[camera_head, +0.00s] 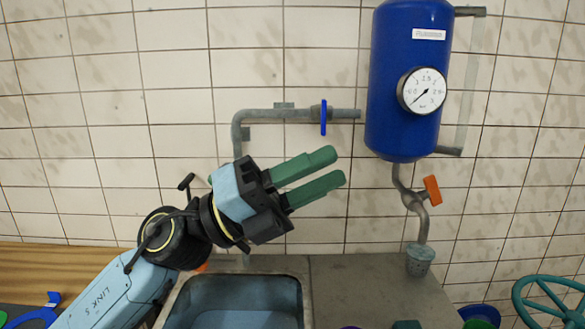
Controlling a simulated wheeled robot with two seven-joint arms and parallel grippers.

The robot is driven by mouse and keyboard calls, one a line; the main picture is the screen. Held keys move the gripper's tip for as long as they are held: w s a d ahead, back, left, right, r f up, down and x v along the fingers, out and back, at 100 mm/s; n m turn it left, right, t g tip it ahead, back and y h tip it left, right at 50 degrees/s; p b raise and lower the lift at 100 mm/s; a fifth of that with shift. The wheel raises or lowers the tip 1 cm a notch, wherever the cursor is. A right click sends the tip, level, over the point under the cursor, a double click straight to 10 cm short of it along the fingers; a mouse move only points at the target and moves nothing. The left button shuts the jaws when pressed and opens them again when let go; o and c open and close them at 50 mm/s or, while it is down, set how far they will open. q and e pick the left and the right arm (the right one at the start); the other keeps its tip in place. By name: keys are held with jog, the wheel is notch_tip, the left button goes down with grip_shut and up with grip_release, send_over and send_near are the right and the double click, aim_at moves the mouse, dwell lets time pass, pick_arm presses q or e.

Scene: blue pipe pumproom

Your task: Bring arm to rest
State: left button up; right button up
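My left arm comes in from the lower left, and its gripper (340,167) is raised in front of the tiled wall, above the sink. Its two green fingers point to the right and slightly up. There is a gap between them and nothing is held, so it is open. My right gripper does not show in this view.
A blue tank (408,100) with a round gauge (421,90) hangs on the wall to the right. A grey pipe (270,116) with a blue valve handle (323,117) runs behind the gripper. An orange valve handle (432,190) sits below the tank. A sink (240,281) is below.

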pick_arm(q)
jog(key=w+a+f+n+t+y, duration=0.45)
jog(key=a+n+t+y, duration=0.2)
jog(key=n+t, duration=0.55)
jog(key=w+a+f+n+t+y, duration=0.3)
jog(key=a+f+n+t+y, duration=0.4)
jog(key=n, duration=0.8)
jog(key=s+a+f+n+g+y, duration=0.2)
jog(key=a+f+n+y, duration=0.2)
jog(key=f, duration=0.4)
jog(key=s+a+f+n+g+y, duration=0.1)
jog(key=a+f+n+g+y, duration=0.15)
jog(key=f+n+y, duration=0.35)
jog(key=s+a+f+n+g, duration=0.1)
jog(key=s+a+f+g, duration=0.1)
jog(key=s+f+g, duration=0.65)
jog(key=s+a+f+n+g, duration=0.1)
jog(key=s+a+f+g, duration=0.25)
jog(key=s+f, duration=0.95)
jog(key=s+f+g, duration=0.1)
jog(key=s+f, duration=0.1)
jog(key=f, duration=1)
jog(key=s+f+g, duration=0.1)
jog(key=s+f, duration=0.2)
jog(key=f, duration=1)
jog(key=s+a+f+g, duration=0.1)
jog(key=s+a+f, duration=0.1)
jog(key=s+f, duration=1.1)
jog(key=s, duration=0.2)
jog(key=shift+s, duration=0.3)
